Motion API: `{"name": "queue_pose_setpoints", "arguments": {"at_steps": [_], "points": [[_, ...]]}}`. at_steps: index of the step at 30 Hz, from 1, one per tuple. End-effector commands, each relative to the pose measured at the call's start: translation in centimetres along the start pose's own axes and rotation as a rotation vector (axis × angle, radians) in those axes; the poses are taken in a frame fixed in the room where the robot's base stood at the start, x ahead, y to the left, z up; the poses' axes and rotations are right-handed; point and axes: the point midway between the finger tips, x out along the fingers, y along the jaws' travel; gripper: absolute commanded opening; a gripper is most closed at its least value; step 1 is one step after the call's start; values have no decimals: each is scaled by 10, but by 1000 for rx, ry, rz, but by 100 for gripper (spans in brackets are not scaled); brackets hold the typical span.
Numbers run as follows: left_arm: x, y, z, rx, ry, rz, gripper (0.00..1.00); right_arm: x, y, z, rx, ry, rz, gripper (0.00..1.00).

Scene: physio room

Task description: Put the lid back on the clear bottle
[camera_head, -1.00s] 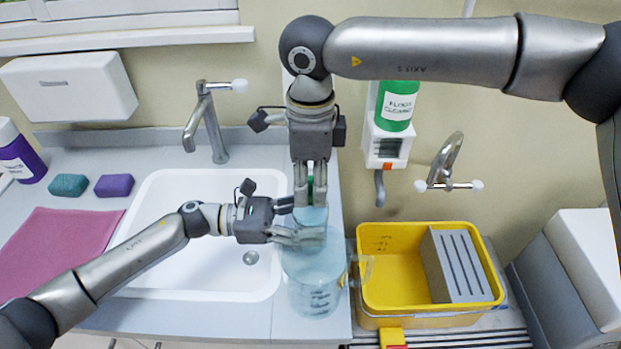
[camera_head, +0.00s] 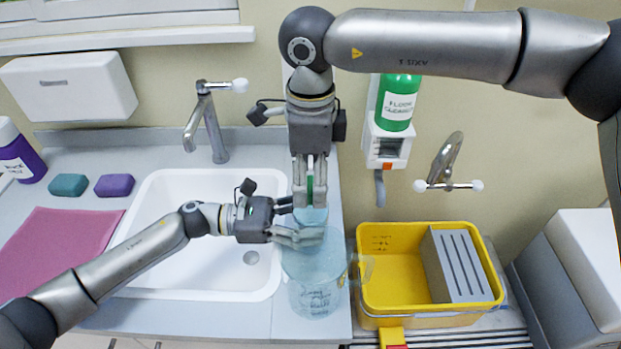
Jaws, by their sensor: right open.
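The clear bottle (camera_head: 316,285), bluish and see-through, stands upright on the counter at the sink's right edge. My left gripper (camera_head: 304,219) reaches in from the left with its fingers around the bottle's upper part and looks shut on it. My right gripper (camera_head: 310,204) points straight down just above the bottle's top, its fingers open. A narrow green strip (camera_head: 310,178) shows between the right fingers; I cannot tell whether it is the lid. The fingers hide much of the bottle's top.
The white sink (camera_head: 150,270) is left of the bottle, with a tap (camera_head: 207,125) behind. A yellow tub (camera_head: 390,275) holding a grey slotted block (camera_head: 460,265) is on the right. A green floor-cleaner bottle (camera_head: 398,100) is on the wall. A pink cloth (camera_head: 60,245) lies at left.

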Motion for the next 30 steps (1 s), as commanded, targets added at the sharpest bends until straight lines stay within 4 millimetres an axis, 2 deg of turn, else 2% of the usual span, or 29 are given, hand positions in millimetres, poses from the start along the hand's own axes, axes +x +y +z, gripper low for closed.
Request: {"name": "queue_pose_setpoints", "arguments": {"at_steps": [9, 15, 21, 28, 29, 30], "points": [[0, 0, 0, 0, 1, 1, 0, -66, -1, 0, 1, -2, -3, 64], [0, 0, -1, 0, 1, 0, 0, -98, -1, 0, 1, 0, -2, 64], [0, 0, 0, 0, 1, 0, 0, -110, 0, 0, -1, 1, 0, 64], [0, 0, 0, 0, 1, 0, 0, -110, 0, 0, -1, 1, 0, 64], [0, 0, 0, 0, 1, 0, 58, -110, 0, 0, -1, 1, 0, 64], [0, 0, 0, 0, 1, 0, 63, -110, 0, 0, -1, 1, 0, 64]]}}
